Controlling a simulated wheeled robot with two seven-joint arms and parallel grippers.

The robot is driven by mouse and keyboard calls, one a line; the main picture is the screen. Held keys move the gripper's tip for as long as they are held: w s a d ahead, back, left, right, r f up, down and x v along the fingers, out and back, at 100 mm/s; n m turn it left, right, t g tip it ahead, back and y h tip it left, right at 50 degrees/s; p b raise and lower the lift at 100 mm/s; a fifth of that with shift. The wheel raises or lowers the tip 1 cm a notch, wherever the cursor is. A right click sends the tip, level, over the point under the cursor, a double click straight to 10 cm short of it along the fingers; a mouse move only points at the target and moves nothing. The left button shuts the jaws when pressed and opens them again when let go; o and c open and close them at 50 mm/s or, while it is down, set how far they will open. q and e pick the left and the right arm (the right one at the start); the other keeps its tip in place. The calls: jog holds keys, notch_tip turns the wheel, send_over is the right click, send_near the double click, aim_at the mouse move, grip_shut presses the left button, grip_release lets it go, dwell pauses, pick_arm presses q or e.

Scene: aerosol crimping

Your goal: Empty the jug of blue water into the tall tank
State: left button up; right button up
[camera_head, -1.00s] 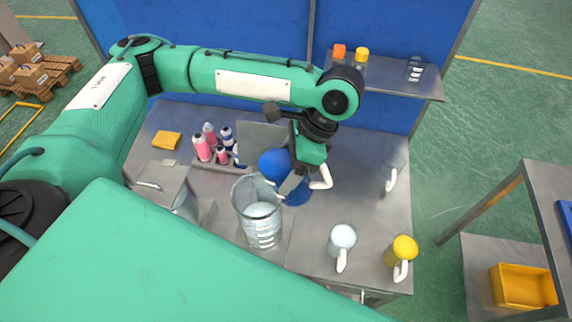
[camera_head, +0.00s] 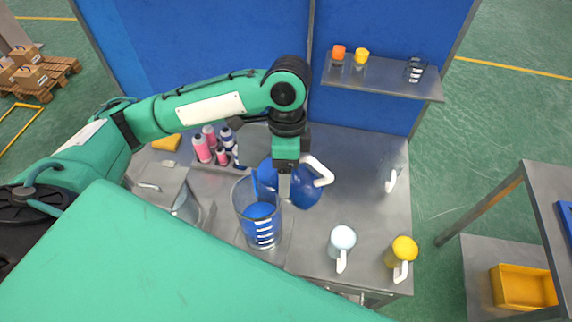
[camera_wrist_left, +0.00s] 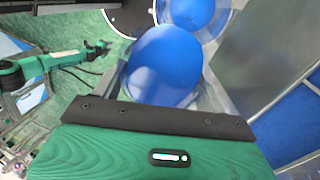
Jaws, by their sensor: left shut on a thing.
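The tall tank (camera_head: 260,228) is a clear, marked cylinder on the table, with blue water in its lower part. The jug (camera_head: 306,188) is clear with a white handle and holds blue; it is tilted beside the tank's right rim. My left gripper (camera_head: 286,188) is shut on the jug, just right of the tank's upper part. A blue area (camera_head: 266,172) also shows behind the tank's rim; its link to the jug is hidden. In the left wrist view a large blue oval, likely the jug's water (camera_wrist_left: 165,66), lies below another blue disc (camera_wrist_left: 192,12). My right gripper is out of view.
A pale jug (camera_head: 342,238) and a yellow jug (camera_head: 404,248) stand at the front right. A clear white-handled vessel (camera_head: 391,180) is at the right edge. Pink and blue bottles (camera_head: 210,140) stand behind the tank. A shelf (camera_head: 385,82) is at the back.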

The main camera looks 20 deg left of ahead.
aim_at(268, 176)
pick_arm(q)
jog(key=shift+a+f+h, duration=0.3)
jog(key=shift+f+h, duration=0.2)
jog(key=shift+h, duration=0.4)
jog(key=shift+s+a+f+t+h, duration=0.1)
jog(key=shift+a+f+t+h, duration=0.25)
jog(key=shift+h, duration=0.45)
jog(key=shift+s+a+f+m+h+b, duration=0.1)
jog(key=shift+a+f+m+h+b, duration=0.2)
jog(key=shift+h+b, duration=0.4)
jog(key=shift+s+a+f+m+h+b, duration=0.15)
jog(key=shift+a+h+b, duration=0.3)
jog(key=shift+h, duration=0.45)
jog(key=shift+a+f+t+h+b, duration=0.35)
jog(key=shift+a+h+b, duration=0.1)
jog(key=shift+h+b, duration=0.6)
jog(key=shift+a+r+h, duration=0.1)
jog(key=shift+a+h, duration=0.05)
jog(key=shift+h, duration=0.1)
jog(key=shift+s+a+r+m+h+b, duration=0.2)
jog(key=shift+a+h+b, duration=0.35)
jog(key=shift+h+b, duration=0.6)
jog(key=a+h+b, duration=0.1)
jog(key=b, duration=0.2)
jog(key=shift+r, duration=0.1)
jog(key=shift+s+a+r+m+t+h, duration=0.1)
jog(key=shift+a+m+t+h, duration=0.1)
jog(key=shift+m+t+h, duration=0.1)
